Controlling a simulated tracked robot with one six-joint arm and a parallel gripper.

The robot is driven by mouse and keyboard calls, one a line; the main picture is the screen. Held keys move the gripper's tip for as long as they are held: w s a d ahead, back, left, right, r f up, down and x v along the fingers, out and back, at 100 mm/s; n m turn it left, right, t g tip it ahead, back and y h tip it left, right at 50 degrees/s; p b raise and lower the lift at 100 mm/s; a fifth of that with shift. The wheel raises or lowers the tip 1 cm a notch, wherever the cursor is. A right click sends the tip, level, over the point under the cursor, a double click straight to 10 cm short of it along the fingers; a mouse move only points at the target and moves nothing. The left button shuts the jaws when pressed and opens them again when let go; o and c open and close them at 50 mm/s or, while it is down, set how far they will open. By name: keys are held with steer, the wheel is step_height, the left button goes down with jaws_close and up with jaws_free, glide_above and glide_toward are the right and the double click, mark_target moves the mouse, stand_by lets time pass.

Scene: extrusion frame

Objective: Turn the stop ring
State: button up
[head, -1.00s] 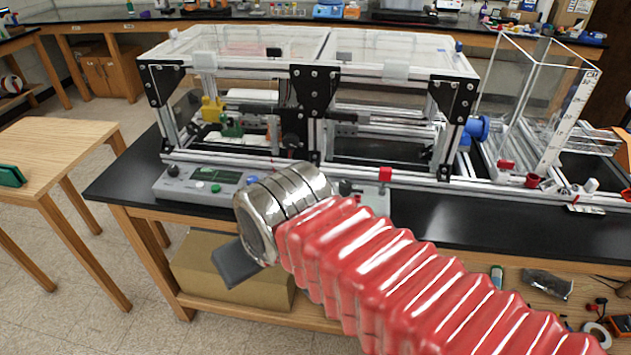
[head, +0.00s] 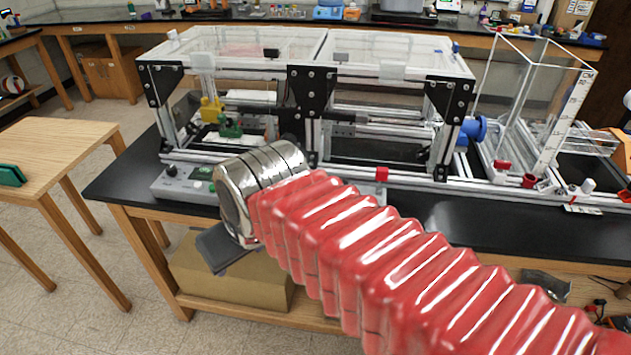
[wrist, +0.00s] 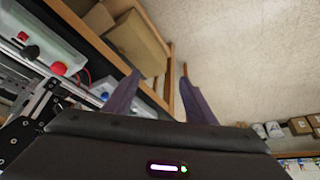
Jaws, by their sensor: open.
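My gripper (wrist: 160,70) is open, with its two dark fingers apart and nothing between them in the wrist view. In the head view its dark end (head: 228,246) hangs in front of the bench edge, partly hidden by my silver wrist. A red block-like part (head: 381,174), probably that knob, shows just above my red arm sleeve in the head view. I cannot make out a separate ring on it.
A second grey control box (head: 180,184) stands on the black bench top (head: 120,182). The extrusion frame (head: 310,100) with clear panels stands behind. Cardboard boxes (wrist: 138,42) lie on the shelf under the bench. Floor (head: 60,320) is open at the left.

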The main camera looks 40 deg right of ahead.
steer(key=w+d, duration=0.3)
steer(key=d, duration=0.7)
steer(key=w+d+r+m, duration=0.1)
steer(key=w+d, duration=0.2)
steer(key=d, duration=0.6)
steer(key=w+d+r, duration=0.1)
steer(key=w+d, duration=0.2)
steer(key=d, duration=0.7)
steer(key=shift+d+g+h, duration=0.3)
steer(key=shift+d+g, duration=0.05)
steer(key=shift+g, duration=0.05)
steer(key=x, duration=1.3)
steer(key=shift+w+f, duration=0.1)
steer(key=shift+f, duration=0.25)
steer(key=c, duration=1)
steer(key=shift+c, duration=0.2)
